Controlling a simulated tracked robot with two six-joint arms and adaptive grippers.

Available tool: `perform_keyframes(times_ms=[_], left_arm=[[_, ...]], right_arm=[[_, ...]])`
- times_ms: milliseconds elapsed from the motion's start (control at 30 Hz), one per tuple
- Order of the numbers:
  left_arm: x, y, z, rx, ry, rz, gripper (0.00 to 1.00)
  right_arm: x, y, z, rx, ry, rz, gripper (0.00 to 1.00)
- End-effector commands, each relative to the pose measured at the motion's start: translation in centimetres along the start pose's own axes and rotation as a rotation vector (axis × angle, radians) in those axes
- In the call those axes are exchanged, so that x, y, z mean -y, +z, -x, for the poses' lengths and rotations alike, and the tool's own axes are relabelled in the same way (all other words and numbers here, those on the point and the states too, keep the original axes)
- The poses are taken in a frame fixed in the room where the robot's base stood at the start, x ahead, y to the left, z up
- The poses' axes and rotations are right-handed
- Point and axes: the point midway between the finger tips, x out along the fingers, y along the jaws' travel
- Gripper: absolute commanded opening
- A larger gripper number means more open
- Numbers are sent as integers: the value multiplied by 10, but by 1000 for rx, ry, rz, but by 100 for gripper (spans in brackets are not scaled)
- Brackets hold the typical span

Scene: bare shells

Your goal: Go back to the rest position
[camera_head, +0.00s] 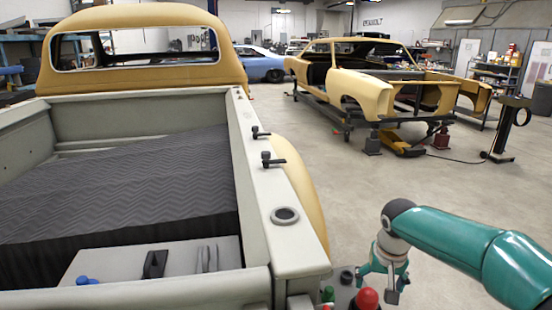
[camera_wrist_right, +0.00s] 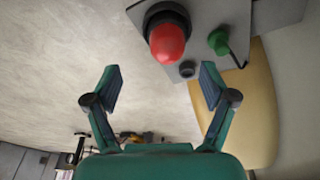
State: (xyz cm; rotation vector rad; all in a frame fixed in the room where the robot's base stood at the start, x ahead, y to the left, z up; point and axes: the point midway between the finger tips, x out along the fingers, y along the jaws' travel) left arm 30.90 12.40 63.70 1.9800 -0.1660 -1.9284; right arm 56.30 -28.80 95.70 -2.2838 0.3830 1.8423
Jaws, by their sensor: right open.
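My right gripper (camera_head: 388,274) hangs at the lower right of the head view, beside the truck bed's rear corner. In the right wrist view my right gripper (camera_wrist_right: 157,90) has its two fingers spread wide with nothing between them. A red button (camera_wrist_right: 167,42) and a green button (camera_wrist_right: 219,41) sit on a grey panel (camera_wrist_right: 198,68) beyond the fingertips. The red button (camera_head: 367,298) also shows at the bottom edge of the head view, just left of and below the gripper. My left gripper does not show.
A pale pickup bed (camera_head: 262,185) with a dark ridged mat (camera_head: 120,185) fills the left. A blue-capped item (camera_head: 86,281) lies at its rear. A yellow car shell (camera_head: 360,88) stands on a frame further back. Concrete floor (camera_head: 350,190) between them is clear.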

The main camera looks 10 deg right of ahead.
Motion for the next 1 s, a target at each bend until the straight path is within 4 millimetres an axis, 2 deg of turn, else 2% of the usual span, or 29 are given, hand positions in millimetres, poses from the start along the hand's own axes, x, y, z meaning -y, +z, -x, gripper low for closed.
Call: perform_keyframes(times_ms=[33,167,267,300,367,400,467,500,600,667,733,800,1000], left_arm=[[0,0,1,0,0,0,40],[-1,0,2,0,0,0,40],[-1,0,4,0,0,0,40],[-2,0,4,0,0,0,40],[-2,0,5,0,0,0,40],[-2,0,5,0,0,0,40],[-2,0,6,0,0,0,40],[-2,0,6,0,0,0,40],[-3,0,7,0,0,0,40],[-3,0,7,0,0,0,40],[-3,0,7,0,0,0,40],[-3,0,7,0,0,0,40],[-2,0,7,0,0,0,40]], right_arm=[[0,12,-21,55,15,9,83],[5,62,-79,218,27,37,83],[17,114,-128,340,-7,61,83],[23,137,-146,382,-30,71,83],[32,174,-171,441,-70,84,83],[39,199,-185,476,-101,89,83],[49,240,-203,522,-152,93,83],[55,268,-213,548,-188,91,83],[70,337,-228,581,-275,74,83],[75,365,-230,565,-312,65,83],[79,383,-230,521,-340,57,83],[80,386,-230,455,-355,56,83],[84,359,-238,271,-371,70,83]])
